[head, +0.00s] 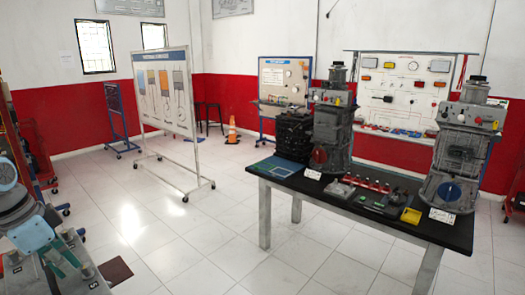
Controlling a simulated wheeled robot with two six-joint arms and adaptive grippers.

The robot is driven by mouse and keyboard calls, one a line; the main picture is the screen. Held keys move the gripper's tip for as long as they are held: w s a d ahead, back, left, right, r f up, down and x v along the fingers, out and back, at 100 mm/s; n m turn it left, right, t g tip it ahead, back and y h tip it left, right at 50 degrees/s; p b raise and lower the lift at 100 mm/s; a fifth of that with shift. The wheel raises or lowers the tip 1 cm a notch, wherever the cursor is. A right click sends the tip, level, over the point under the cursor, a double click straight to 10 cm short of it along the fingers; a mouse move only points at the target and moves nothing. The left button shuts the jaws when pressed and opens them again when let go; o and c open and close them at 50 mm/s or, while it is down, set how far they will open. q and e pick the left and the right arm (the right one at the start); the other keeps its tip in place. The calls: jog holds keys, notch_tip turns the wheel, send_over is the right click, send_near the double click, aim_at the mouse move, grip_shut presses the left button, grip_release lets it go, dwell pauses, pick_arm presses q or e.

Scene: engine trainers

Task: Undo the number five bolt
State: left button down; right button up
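No bolt that I can tell to be number five shows clearly. At the lower left is a grey block (92,284) with small dark labels and round bolt-like parts; the label marks are too small to read surely. My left arm comes in over it from the left edge, with grey links and light blue caps. My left gripper (62,256) is low over the block, partly hidden by the arm. Whether its fingers are open, or touch anything, I cannot tell. My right gripper is out of view.
A black-topped table (300,190) stands at right, bearing two grey engine-like units (333,130) (462,155), a red-topped row (366,183) and a yellow tray (411,215). A wheeled board (165,90) stands behind left. The tiled floor between is clear.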

pick_arm(q)
jog(key=shift+s+d+f, duration=0.1)
jog(key=shift+s+f, duration=0.1)
jog(key=shift+f, duration=0.1)
